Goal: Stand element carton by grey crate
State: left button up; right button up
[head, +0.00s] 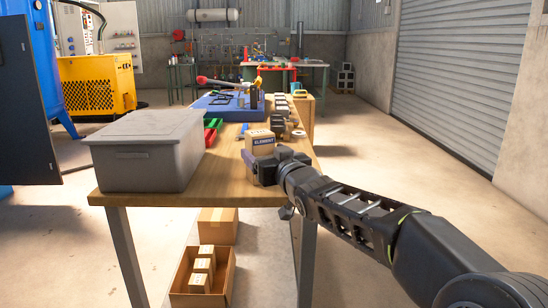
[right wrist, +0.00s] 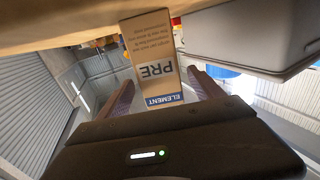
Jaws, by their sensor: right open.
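The element carton (head: 261,141) is a small brown box with a blue ELEMENT label, standing upright on the wooden table (head: 225,182) to the right of the grey crate, with bare wood between them. The lidded grey crate (head: 148,150) fills the table's near left corner. My right gripper (head: 268,166) is at the carton's near side and hides its lower part. In the right wrist view, which is upside down, the carton (right wrist: 152,62) shows between the two spread fingers of my open right gripper (right wrist: 160,82). The crate (right wrist: 240,35) is at upper right there. My left gripper is out of view.
Green and red bins (head: 211,131) stand behind the crate. A blue case (head: 226,106) with tools lies farther back, with dark parts (head: 281,124) along the right edge. Below the table, an open cardboard box (head: 202,279) holds small cartons.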

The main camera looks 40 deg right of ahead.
jog(key=v, duration=0.5)
jog(key=shift+s+a+p, duration=0.1)
jog(key=shift+s+p, duration=0.25)
jog(key=shift+p, duration=0.05)
